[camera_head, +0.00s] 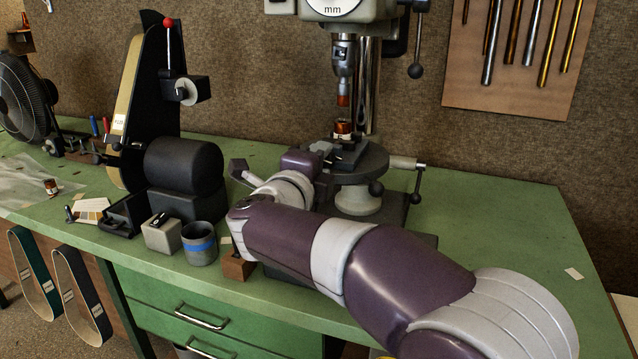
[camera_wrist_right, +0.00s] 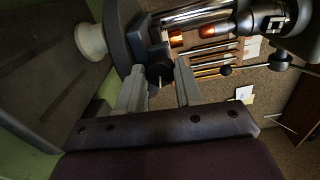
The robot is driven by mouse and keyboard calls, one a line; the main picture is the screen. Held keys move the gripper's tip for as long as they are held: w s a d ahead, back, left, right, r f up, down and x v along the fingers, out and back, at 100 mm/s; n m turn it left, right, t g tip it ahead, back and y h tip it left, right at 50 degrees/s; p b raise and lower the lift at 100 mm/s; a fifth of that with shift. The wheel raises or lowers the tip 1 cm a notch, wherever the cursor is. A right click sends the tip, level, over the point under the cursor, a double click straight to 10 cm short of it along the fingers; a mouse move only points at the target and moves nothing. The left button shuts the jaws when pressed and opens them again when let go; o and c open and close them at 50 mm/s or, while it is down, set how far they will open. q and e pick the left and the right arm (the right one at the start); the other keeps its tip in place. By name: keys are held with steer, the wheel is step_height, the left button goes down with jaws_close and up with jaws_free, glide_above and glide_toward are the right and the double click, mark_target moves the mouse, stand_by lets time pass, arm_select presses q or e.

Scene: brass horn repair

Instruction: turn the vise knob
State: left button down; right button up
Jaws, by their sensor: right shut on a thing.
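The small dark vise (camera_head: 348,155) sits on the round drill-press table and holds a copper-coloured part (camera_head: 343,131). It also shows at the top centre of the right wrist view (camera_wrist_right: 139,43). The black vise knob (camera_wrist_right: 159,73) is between the fingertips of my right gripper (camera_wrist_right: 160,84), which is shut on it. In the head view my right gripper (camera_head: 322,153) reaches the left side of the vise. There the knob is hidden or too small to make out. My left gripper is in neither view.
The drill chuck (camera_head: 343,58) with its orange tip hangs above the part. A black knobbed handle (camera_head: 417,184) stands right of the round table (camera_head: 375,165). A belt sander (camera_head: 150,110), blue-banded cup (camera_head: 199,246) and wooden block (camera_head: 238,267) are to the left. The green bench's right side is mostly clear.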

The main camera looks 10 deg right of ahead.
steer(key=shift+f+m+b, duration=0.15)
steer(key=shift+m+b, duration=2.55)
steer(key=shift+b, duration=0.15)
steer(key=o, duration=1)
steer(key=shift+o, duration=0.2)
steer(key=v, duration=1.2)
steer(key=shift+s, duration=0.4)
